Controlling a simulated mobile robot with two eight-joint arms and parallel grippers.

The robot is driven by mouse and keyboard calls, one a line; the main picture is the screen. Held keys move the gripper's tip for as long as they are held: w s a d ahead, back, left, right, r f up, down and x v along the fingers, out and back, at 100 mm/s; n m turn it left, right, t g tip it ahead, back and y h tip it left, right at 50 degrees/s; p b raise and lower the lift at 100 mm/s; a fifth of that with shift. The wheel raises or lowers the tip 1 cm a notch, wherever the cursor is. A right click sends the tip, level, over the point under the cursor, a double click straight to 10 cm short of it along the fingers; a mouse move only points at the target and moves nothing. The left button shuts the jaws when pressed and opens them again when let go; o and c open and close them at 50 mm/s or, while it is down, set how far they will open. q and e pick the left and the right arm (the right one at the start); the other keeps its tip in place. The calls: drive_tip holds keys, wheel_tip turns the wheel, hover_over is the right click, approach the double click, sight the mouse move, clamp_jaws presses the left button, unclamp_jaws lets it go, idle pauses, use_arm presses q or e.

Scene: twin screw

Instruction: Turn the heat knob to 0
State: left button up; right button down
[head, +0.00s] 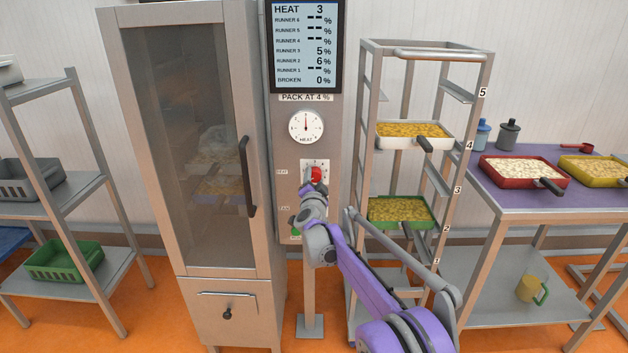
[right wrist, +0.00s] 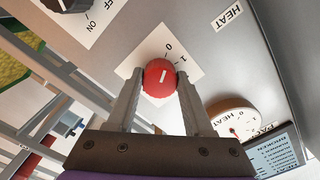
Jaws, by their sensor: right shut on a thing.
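The red heat knob (head: 316,174) is on the steel control column, below the round heat dial (head: 306,127). In the right wrist view the knob (right wrist: 159,77) shows a white pointer mark, with a white scale plate (right wrist: 187,58) behind it. My right gripper (right wrist: 159,85) has one finger on each side of the knob and is shut on it. In the head view my right gripper (head: 314,186) covers the lower part of the scale plate. The screen (head: 305,45) reads HEAT 3. My left gripper is not in view.
A tall cabinet (head: 190,140) with a glass door and dark handle stands left of the column. A rack (head: 365,100) with trays of yellow food stands to the right. A purple-topped table (head: 500,200) with more trays is further right. Shelves (head: 60,205) stand at far left.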

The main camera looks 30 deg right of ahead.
drive_tip(key=shift+c, duration=1.5)
unclamp_jaws()
drive_tip(key=v, duration=1.1)
drive_tip(key=shift+a, duration=0.1)
